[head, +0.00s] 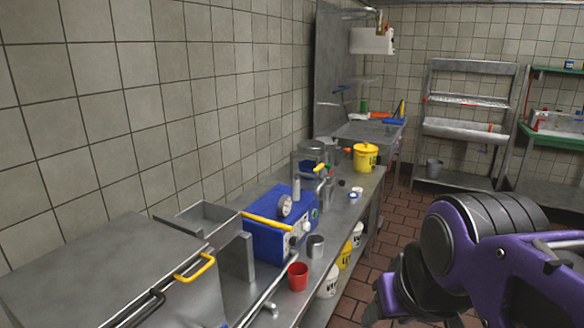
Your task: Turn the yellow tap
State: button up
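A yellow bar-shaped handle (268,221) lies across the top of the blue machine (262,240) on the steel counter. A second yellow handle (195,267) is on the steel box at front left. I cannot tell which of these is the yellow tap. My purple and black arm comes in from the right. Part of my gripper (385,298) shows at lower right, over the floor, clear of the counter. Its fingertips are not clearly visible, so its opening cannot be told.
The steel counter holds a red cup (298,276), a metal cup (315,246), a pot (311,155) and a yellow bucket (366,157). Buckets stand on the shelf below. A tiled wall bounds the left. Shelving (465,128) stands at the back; red floor lies between.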

aim_at(316, 170)
jog(key=k, duration=0.2)
jog(key=k+u, duration=0.25)
jog(key=k+j+u, duration=0.1)
jog(key=u, duration=0.2)
jog(key=l+u, duration=0.15)
jog(key=u, duration=0.3)
jog(key=l+u, duration=0.15)
jog(key=u, duration=0.25)
jog(key=i+l, duration=0.1)
jog(key=l, duration=0.25)
jog(key=i+l, duration=0.15)
jog(key=l, duration=0.2)
jog(key=i+l, duration=0.1)
jog(key=l, duration=0.3)
jog(key=i+l, duration=0.15)
jog(key=l, duration=0.2)
jog(key=i+l, duration=0.1)
jog(key=l, duration=0.25)
jog(key=i+l, duration=0.1)
jog(key=l, duration=0.25)
jog(key=i+l, duration=0.15)
jog(key=l, duration=0.2)
